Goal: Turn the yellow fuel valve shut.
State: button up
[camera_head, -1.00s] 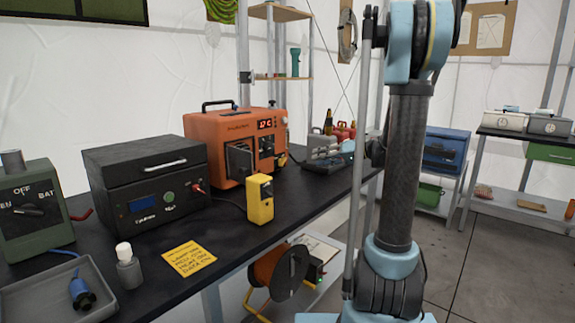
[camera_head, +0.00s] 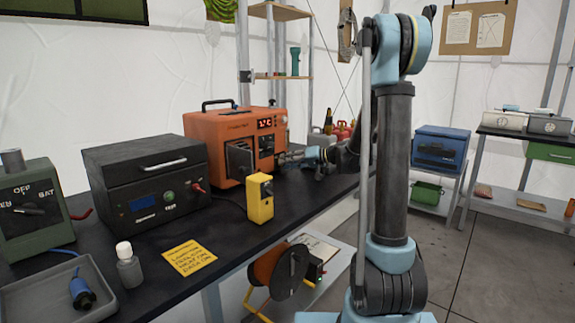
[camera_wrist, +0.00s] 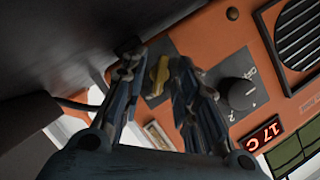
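The orange heater (camera_head: 225,128) stands on the black bench with its display lit. The yellow fuel valve (camera_wrist: 160,74) is a small knob on a grey plate on the heater's orange face, seen tilted in the wrist view. My gripper (camera_wrist: 158,66) is open, with one fingertip on each side of the valve in the picture. I cannot tell whether either finger touches it. In the head view my gripper (camera_head: 286,158) is at the heater's right front, and the valve is too small to make out there.
A black dial (camera_wrist: 241,94) sits beside the valve, near the lit display (camera_wrist: 262,133). A dark case (camera_head: 145,180) and a yellow handheld box (camera_head: 260,198) stand left of my gripper on the bench. An orange cable reel (camera_head: 280,275) is below the bench.

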jog(key=shift+w+a+f, duration=0.1)
jog(key=shift+a, duration=0.25)
jog(key=shift+c, duration=0.3)
grip_shut()
